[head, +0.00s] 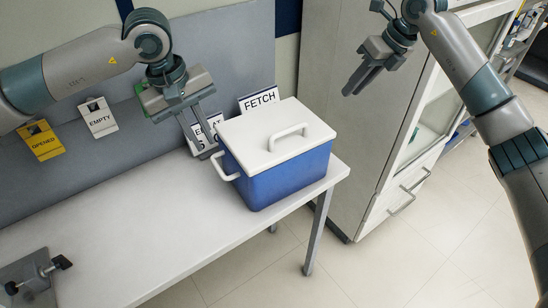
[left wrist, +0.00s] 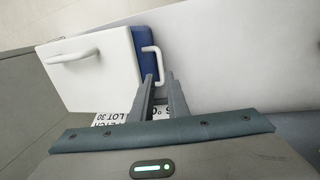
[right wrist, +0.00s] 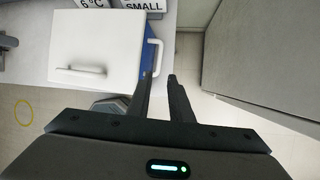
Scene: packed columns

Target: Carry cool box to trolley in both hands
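The cool box (head: 280,172), blue with a white lid and a lid handle, stands upright near the table's right end. Its left-side white handle (head: 222,167) shows in the head view. My left gripper (head: 205,145) is open beside that side, fingers pointing down; in the left wrist view the handle (left wrist: 157,60) appears just beyond the fingertips (left wrist: 160,76). My right gripper (head: 358,86) is open and empty, raised beyond and right of the box. The right wrist view shows the box's other handle (right wrist: 158,55) ahead of its fingertips (right wrist: 160,76). No trolley is identifiable.
The white table (head: 130,235) is mostly clear left of the box. A clamp-like device (head: 38,272) sits at its front left. A FETCH sign (head: 259,99) stands behind the box. A tall grey cabinet (head: 345,130) stands right of the table. Floor (head: 400,270) is open at lower right.

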